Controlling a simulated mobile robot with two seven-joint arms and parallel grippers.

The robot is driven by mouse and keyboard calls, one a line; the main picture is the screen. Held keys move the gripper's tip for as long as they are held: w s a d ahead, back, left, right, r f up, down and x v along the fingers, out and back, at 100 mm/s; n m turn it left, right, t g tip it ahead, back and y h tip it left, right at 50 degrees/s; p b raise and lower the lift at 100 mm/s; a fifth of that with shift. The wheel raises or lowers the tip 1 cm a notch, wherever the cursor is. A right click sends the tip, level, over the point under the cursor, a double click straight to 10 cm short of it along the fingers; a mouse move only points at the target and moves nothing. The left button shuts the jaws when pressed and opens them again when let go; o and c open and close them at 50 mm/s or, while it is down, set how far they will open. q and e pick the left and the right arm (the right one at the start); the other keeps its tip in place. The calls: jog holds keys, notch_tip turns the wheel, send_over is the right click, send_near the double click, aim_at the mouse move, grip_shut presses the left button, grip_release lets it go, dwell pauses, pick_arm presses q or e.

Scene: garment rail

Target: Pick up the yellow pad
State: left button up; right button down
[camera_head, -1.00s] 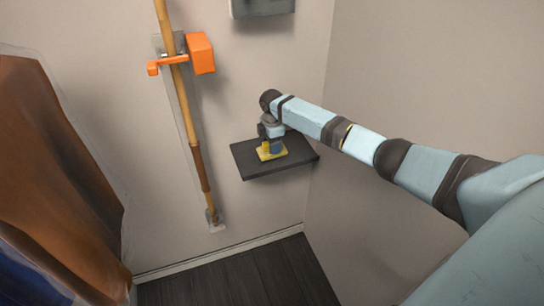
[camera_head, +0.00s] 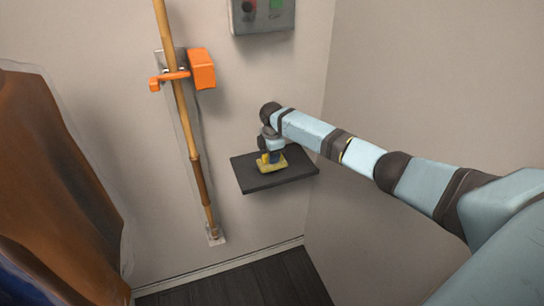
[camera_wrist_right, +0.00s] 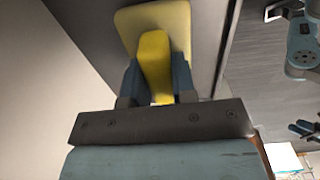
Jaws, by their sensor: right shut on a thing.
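The yellow pad (camera_head: 272,168) is a flat plate with a raised yellow grip, at the dark wall shelf (camera_head: 260,183) in the head view. My right gripper (camera_head: 270,157) is above it with its fingers down. In the right wrist view the two blue-grey fingers (camera_wrist_right: 156,80) are shut on the raised grip of the pad (camera_wrist_right: 176,18), one on each side. I cannot tell whether the plate touches the shelf or is just above it.
A wooden pole (camera_head: 187,125) with an orange clamp (camera_head: 201,68) stands against the wall left of the shelf. A grey button box (camera_head: 263,15) is on the wall above. A covered brown garment (camera_head: 50,180) hangs at the left.

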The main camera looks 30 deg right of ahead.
pick_arm(q)
notch_tip(320, 180, up, 12)
jog(key=p, duration=1.2)
jog(key=shift+a+f+n, duration=0.25)
jog(key=shift+a+n, duration=0.05)
jog(key=shift+a, duration=0.15)
pick_arm(e)
notch_tip(320, 180, up, 19)
jog(key=shift+r, duration=0.15)
